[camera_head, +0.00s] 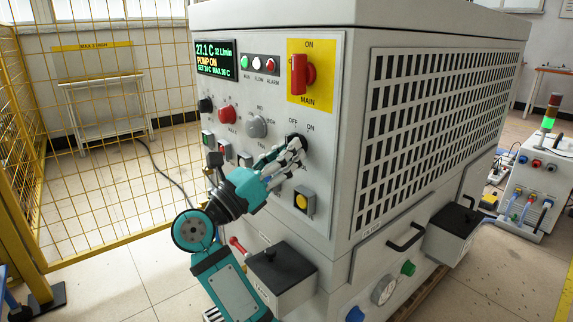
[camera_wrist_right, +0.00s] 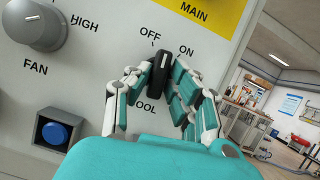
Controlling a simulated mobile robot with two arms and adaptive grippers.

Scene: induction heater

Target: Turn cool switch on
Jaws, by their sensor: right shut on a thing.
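The cool switch is a black rotary knob (camera_wrist_right: 160,72) on the grey front panel, under the labels OFF and ON. The word below it is partly covered and reads "OOL". My right gripper (camera_head: 296,150) has its white and teal fingers closed around this knob; it also shows in the wrist view (camera_wrist_right: 158,88). The knob's ridge points up, seemingly between the OFF and ON marks; its exact setting is hard to tell. In the head view the fingers hide much of the knob (camera_head: 298,139). My left gripper is not in view.
A grey FAN knob (camera_head: 257,127) is left of the switch. A red MAIN switch (camera_head: 301,74) on yellow is above, and a yellow button (camera_head: 301,202) below. The display (camera_head: 215,61) reads PUMP ON. A yellow mesh fence (camera_head: 100,110) stands at left.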

